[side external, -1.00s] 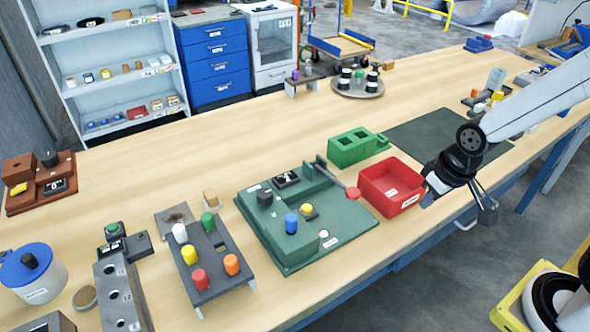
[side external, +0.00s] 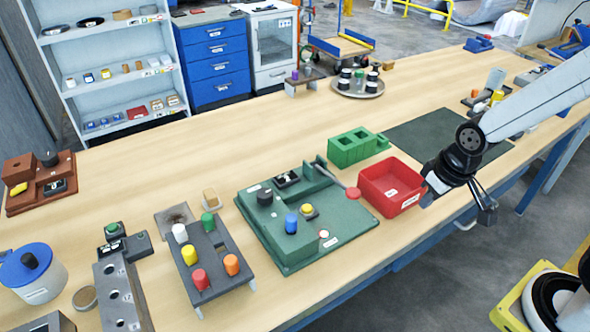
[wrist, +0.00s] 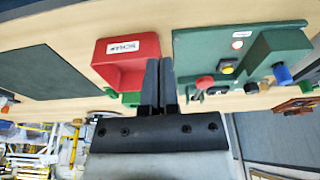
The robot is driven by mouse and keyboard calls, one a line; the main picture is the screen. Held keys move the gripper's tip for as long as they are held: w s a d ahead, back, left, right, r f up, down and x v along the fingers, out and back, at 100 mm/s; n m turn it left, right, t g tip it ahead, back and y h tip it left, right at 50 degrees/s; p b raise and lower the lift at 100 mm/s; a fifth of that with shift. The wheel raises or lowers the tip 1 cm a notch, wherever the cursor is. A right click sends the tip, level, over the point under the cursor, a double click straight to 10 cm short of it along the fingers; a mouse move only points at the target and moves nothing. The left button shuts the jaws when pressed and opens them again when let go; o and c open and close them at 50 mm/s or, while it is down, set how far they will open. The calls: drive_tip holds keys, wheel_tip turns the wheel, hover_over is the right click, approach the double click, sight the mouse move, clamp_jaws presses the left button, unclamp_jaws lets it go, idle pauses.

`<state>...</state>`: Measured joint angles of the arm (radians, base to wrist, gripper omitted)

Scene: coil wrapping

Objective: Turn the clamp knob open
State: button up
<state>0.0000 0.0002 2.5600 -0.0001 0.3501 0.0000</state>
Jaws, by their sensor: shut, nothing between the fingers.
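A green board (side external: 327,249) lies on the bench. It carries a black knob (side external: 265,197), a blue knob (side external: 291,223), a yellow button (side external: 308,210) and a lever with a red end (side external: 353,192). I cannot tell which is the clamp knob. In the wrist view the blue knob (wrist: 282,74), yellow button (wrist: 227,68) and red lever end (wrist: 204,82) show at right. My gripper (side external: 487,214) is right of the board, over the bench's front edge, touching nothing. In the wrist view its fingers (wrist: 159,61) are together and empty.
A red bin (side external: 377,199) stands between the board and my gripper. A green block with square holes (side external: 350,153) is behind it. A rack with coloured pegs (side external: 217,270) stands left of the board. A dark mat (side external: 420,128) lies clear at back right.

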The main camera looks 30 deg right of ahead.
sight(265, 193)
drive_tip(key=o, duration=0.7)
drive_tip(key=shift+w+a, duration=0.1)
drive_tip(key=shift+w, duration=0.1)
drive_tip(key=o, duration=0.4)
drive_tip(key=shift+w+a+r+n, duration=0.1)
drive_tip(key=shift+w+a+n, duration=0.1)
drive_tip(key=shift+w, duration=0.3)
drive_tip(key=shift+w+a+r+n, duration=0.1)
drive_tip(key=shift+w+a+n, duration=0.1)
drive_tip(key=shift+w, duration=0.3)
drive_tip(key=shift+o, duration=0.2)
drive_tip(key=w+a+n, duration=0.1)
drive_tip(key=w+a, duration=0.1)
drive_tip(key=w, duration=0.1)
drive_tip(key=w+a+n+y, duration=0.1)
drive_tip(key=w+a, duration=0.1)
drive_tip(key=w, duration=0.2)
drive_tip(key=w+a+n, duration=0.1)
drive_tip(key=w+a, duration=0.1)
drive_tip(key=w, duration=0.1)
drive_tip(key=shift+w+a+r+t, duration=0.3)
drive_tip(key=shift+a+r, duration=0.05)
drive_tip(key=w+a+n+y, duration=0.2)
drive_tip(key=w+a+n, duration=0.3)
drive_tip(key=w+a, duration=0.5)
drive_tip(key=shift+a+f, duration=0.45)
drive_tip(key=shift+a, duration=0.8)
drive_tip(key=shift+f, duration=0.15)
drive_tip(key=shift+x, duration=3.7)
drive_tip(key=shift+a, duration=0.1)
